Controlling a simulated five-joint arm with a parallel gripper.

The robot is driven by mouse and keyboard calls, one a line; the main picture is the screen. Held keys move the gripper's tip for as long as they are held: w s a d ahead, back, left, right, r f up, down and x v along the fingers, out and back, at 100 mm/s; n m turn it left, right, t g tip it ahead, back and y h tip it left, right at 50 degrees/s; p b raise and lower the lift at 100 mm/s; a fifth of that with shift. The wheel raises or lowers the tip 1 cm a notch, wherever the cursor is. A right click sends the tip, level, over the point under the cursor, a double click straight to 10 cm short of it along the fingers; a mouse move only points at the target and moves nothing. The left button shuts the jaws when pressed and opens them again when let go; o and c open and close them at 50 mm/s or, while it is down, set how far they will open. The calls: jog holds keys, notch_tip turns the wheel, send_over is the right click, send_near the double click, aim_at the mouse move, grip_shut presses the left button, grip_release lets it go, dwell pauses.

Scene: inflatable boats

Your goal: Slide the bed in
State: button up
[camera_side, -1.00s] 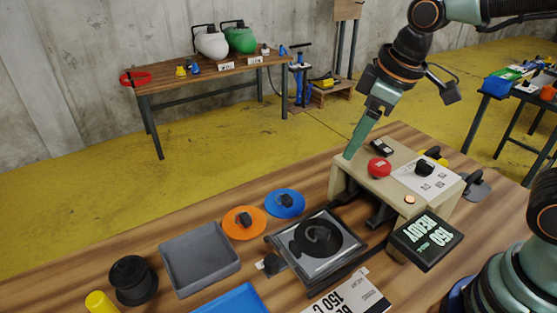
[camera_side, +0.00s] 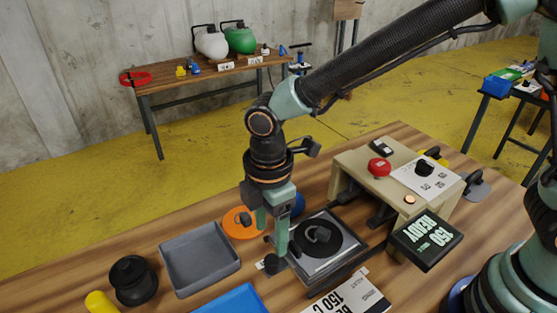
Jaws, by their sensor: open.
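The bed (camera_side: 344,257) is a flat square plate on dark rails, outside the beige press housing (camera_side: 348,168) and in front of its opening. A black round piece with a raised grip (camera_side: 319,238) lies on it. A small dark knob (camera_side: 274,263) sits at the bed's left front edge. My gripper (camera_side: 272,240) is open and points down, its fingers just above or beside that knob and the bed's left edge. I cannot tell whether a finger touches the knob. The display (camera_side: 428,240) beside the housing reads 150 READY.
An orange disc (camera_side: 240,226) and a blue disc (camera_side: 298,204), partly hidden, lie behind my gripper.

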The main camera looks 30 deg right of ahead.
aim_at(272, 259)
notch_tip(272, 259, down, 9)
jog(key=shift+r, duration=0.15)
grip_shut()
dwell(1.5)
